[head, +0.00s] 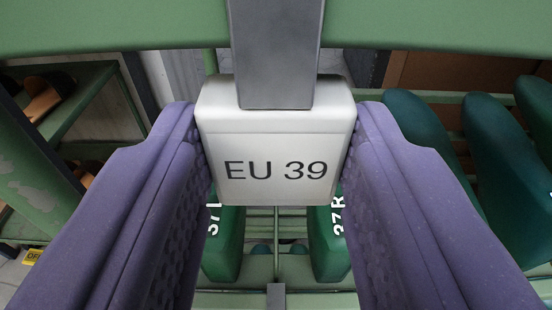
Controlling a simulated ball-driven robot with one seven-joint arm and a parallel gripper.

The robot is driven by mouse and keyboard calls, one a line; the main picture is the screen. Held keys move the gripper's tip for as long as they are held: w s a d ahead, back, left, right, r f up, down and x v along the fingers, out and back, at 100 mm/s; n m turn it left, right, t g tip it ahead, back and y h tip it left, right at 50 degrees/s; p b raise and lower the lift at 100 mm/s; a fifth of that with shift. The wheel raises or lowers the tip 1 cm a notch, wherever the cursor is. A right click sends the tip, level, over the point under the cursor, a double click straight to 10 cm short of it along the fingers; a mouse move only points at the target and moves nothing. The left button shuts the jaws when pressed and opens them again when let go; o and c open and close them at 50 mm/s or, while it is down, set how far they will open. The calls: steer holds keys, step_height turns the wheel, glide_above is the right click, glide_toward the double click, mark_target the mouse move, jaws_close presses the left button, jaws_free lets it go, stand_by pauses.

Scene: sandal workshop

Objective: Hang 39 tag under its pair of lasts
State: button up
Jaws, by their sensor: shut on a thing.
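My gripper (276,150) has two purple ridged fingers, shut on the left and right sides of the white tag (275,185). The tag faces me and reads "EU 39". A flat grey metal strip (275,50) runs down over the green rail (430,25) and overlaps the tag's top edge; I cannot tell whether the tag hangs on it. Behind and below the tag are a green last marked 37 L (224,245) and one marked 37 R (328,250), both partly hidden by the tag and fingers. No last marked 39 can be read.
Dark teal lasts (510,135) stand at the right, their marks cut off or hidden. A green shelf (85,110) with brown footwear (48,103) is at the left. A second grey strip (275,294) shows at the bottom centre. A yellow label (34,257) is low left.

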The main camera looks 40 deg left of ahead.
steer(key=shift+f, duration=0.1)
steer(key=o, duration=1.1)
